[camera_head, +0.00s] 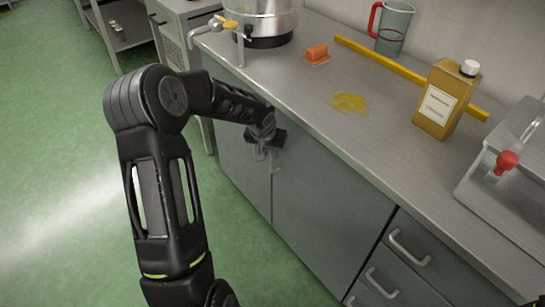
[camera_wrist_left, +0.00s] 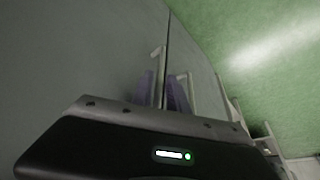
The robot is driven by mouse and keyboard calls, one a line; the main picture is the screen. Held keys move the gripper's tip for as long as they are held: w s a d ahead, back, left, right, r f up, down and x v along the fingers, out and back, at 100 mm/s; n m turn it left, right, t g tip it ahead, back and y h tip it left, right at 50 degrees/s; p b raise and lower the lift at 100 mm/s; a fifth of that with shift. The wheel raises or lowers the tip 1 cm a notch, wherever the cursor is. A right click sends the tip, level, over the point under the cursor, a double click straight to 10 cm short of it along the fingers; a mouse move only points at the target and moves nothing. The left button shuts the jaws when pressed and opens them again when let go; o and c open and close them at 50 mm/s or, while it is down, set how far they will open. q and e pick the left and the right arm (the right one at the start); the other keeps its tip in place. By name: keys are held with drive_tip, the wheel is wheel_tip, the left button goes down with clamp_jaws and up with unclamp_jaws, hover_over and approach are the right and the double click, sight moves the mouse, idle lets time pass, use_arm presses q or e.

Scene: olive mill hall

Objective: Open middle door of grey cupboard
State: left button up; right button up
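The grey cupboard stands under a steel worktop. Its middle door (camera_head: 325,215) is closed, flush with the left door (camera_head: 240,165). My left gripper (camera_head: 264,150) is at the upper left edge of the middle door, by the seam between the two doors. In the left wrist view, the two purple-grey fingers (camera_wrist_left: 162,90) stand on either side of the middle door's bar handle (camera_wrist_left: 158,62). Whether they press on it cannot be told. The left door's handle (camera_wrist_left: 187,85) is just outside the fingers.
Drawers with bar handles (camera_head: 383,284) are right of the middle door. On the worktop (camera_head: 300,95) are a steel vessel (camera_head: 262,18), an orange block, a yellow spill (camera_head: 350,103), a yellow bar, a jug and a canister (camera_head: 445,100). Green floor in front is clear.

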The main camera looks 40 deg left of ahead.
use_arm(q)
hover_over(272, 170)
drive_tip(key=f, duration=0.4)
drive_tip(key=shift+w+a+f, duration=0.2)
drive_tip(key=shift+w+f, duration=0.05)
drive_tip(key=shift+c, duration=0.2)
clamp_jaws()
idle(0.9)
